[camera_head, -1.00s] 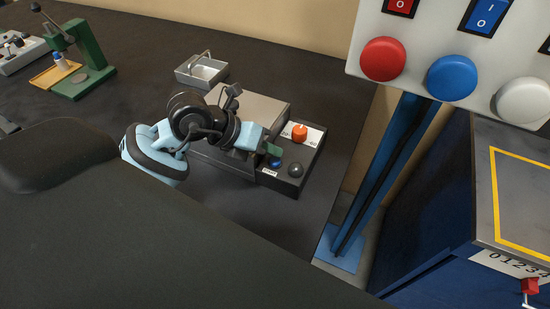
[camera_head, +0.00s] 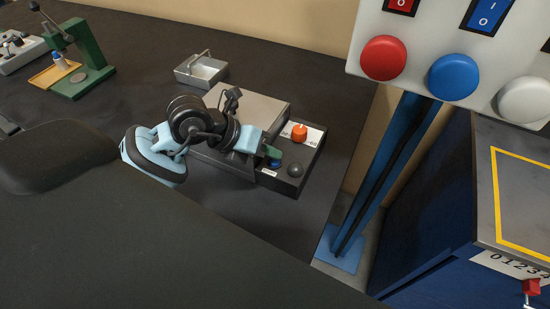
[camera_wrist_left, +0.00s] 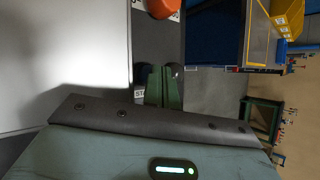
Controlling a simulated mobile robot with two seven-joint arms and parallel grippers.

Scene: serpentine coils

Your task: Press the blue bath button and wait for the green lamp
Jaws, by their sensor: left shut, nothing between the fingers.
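The bath (camera_head: 262,106) is a box with a grey metal top on the dark bench. Its black front panel carries an orange knob (camera_head: 300,132), a small blue button (camera_head: 276,163) and a round lamp (camera_head: 295,170). The lamp is dark grey, with no green light showing. My left gripper (camera_head: 272,152) is shut and empty, its green fingertips right by the blue button. I cannot tell whether they touch it. My right gripper is not in view.
A panel with large red (camera_head: 383,58), blue (camera_head: 453,77) and white (camera_head: 524,100) buttons hangs at the upper right on a blue post (camera_head: 388,180). A green press (camera_head: 88,70) stands at the far left.

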